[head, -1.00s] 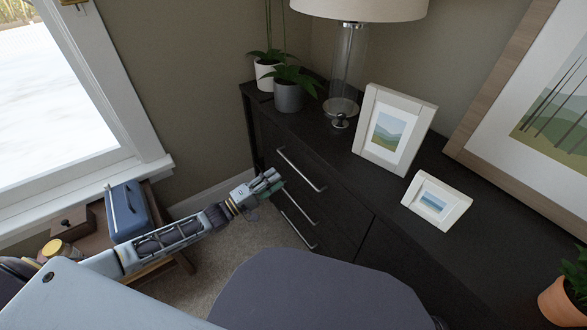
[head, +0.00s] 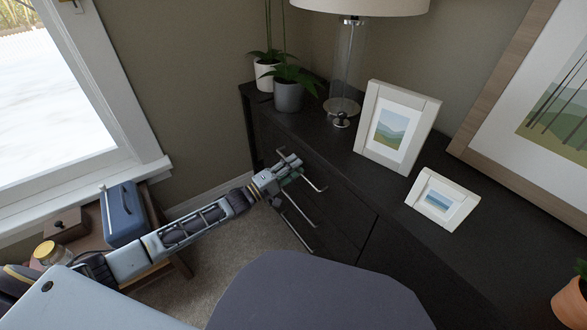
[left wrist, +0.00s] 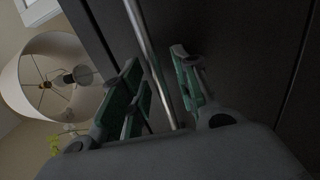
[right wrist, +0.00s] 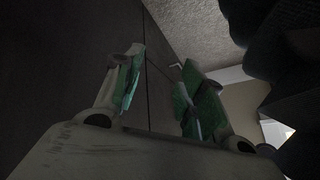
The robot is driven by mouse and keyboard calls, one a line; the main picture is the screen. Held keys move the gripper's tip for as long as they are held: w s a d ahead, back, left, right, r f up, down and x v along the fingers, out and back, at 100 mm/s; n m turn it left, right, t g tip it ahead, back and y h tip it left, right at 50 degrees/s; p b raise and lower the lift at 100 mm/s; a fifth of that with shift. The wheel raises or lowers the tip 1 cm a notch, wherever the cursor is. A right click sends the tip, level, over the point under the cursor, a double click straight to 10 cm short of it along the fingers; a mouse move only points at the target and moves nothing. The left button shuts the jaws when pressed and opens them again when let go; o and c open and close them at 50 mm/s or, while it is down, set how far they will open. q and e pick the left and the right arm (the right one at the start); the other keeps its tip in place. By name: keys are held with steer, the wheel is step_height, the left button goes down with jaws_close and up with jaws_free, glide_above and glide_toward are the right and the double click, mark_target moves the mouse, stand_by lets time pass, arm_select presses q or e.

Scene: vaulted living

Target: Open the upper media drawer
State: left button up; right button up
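The dark dresser's upper drawer has a long silver bar handle (head: 317,185) in the head view, and its front looks shut. My left gripper (head: 291,166) is at this handle and hides its far part. In the left wrist view the handle bar (left wrist: 146,40) runs between the spread green-padded fingers of my left gripper (left wrist: 160,88). The fingers are open on either side of the bar; contact cannot be told. My right gripper (right wrist: 158,85) shows only in its own wrist view, open and empty beside a dark cabinet front.
Lower handles (head: 298,232) sit below the upper one. On the dresser top stand a lamp (head: 347,70), potted plants (head: 288,95) and picture frames (head: 396,128). A grey rounded seat or backrest (head: 315,295) is in front. A side table with a blue box (head: 122,213) stands left.

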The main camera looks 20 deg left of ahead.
arm_select(q)
steer(key=shift+w, duration=0.1)
jaws_close()
arm_select(e)
steer(key=shift+w+r, duration=0.1)
steer(key=shift+w, duration=0.05)
steer(key=shift+w+a, duration=0.1)
arm_select(q)
steer(key=shift+s, duration=0.2)
arm_select(e)
steer(key=shift+r, duration=0.2)
